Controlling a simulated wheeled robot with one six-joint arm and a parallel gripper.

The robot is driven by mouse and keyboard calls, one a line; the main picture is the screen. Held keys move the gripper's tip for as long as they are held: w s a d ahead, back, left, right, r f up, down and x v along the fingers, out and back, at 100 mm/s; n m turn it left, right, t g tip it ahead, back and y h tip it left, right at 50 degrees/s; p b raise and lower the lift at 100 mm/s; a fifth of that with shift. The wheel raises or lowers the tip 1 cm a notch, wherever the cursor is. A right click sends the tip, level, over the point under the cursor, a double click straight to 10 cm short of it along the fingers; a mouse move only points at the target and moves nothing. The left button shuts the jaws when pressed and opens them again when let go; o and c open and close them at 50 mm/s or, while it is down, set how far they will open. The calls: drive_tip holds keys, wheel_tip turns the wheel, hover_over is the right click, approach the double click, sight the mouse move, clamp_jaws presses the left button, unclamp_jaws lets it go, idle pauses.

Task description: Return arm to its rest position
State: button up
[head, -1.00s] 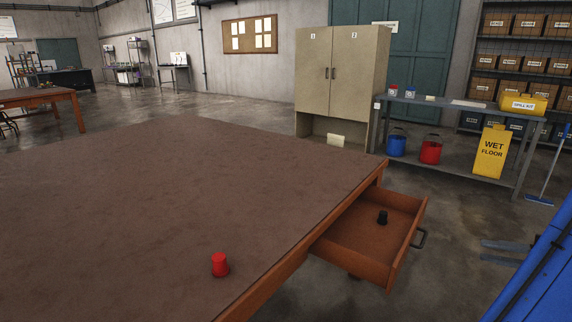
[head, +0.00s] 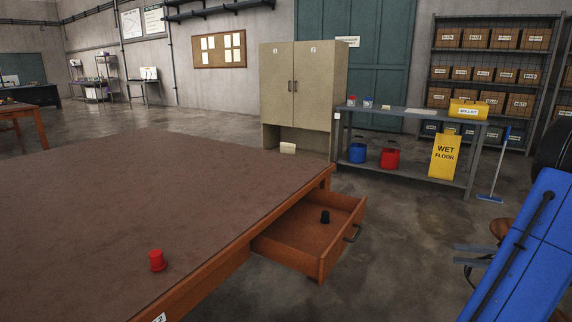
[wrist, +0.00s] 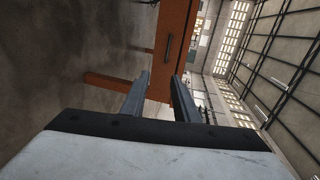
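My gripper (head: 456,254) is at the right of the head view, right of the pulled-out drawer and apart from it. In the wrist view the two fingers of my gripper (wrist: 160,82) stand apart with nothing held between them. The open drawer (head: 285,231) sticks out from the brown-topped table (head: 120,195). A small black object (head: 325,217) stands in the drawer. A red object (head: 157,261) stands on the table near its edge. The drawer front with its dark handle (wrist: 168,48) shows beyond the fingers in the wrist view.
A grey bench (head: 420,116) with a yellow wet-floor sign (head: 445,157) and blue (head: 357,152) and red (head: 390,157) buckets stands behind. A beige cabinet (head: 300,90) is left of it. Bare floor (head: 410,215) lies between drawer, bench and my gripper.

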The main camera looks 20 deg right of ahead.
drive_tip(key=w+a+r+n+g, duration=0.1)
drive_tip(key=w+a+g, duration=0.15)
drive_tip(key=a, duration=0.65)
drive_tip(key=w+a+r+n+g+h, duration=0.15)
drive_tip(key=a+g, duration=0.25)
drive_tip(key=a, duration=0.4)
drive_tip(key=w+a+r+n+g+y, duration=0.1)
drive_tip(key=w+a+n+g, duration=0.15)
drive_tip(key=a, duration=0.65)
drive_tip(key=s+a+r+n+h, duration=0.1)
drive_tip(key=s+a+h, duration=0.3)
drive_tip(key=a, duration=0.5)
drive_tip(key=s+a+r+n+t+h, duration=0.1)
drive_tip(key=s+a+n+h, duration=0.3)
drive_tip(key=s+a, duration=0.4)
drive_tip(key=shift+a+r+t+h, duration=0.15)
drive_tip(key=shift+a+t+h, duration=0.3)
drive_tip(key=shift+a, duration=0.65)
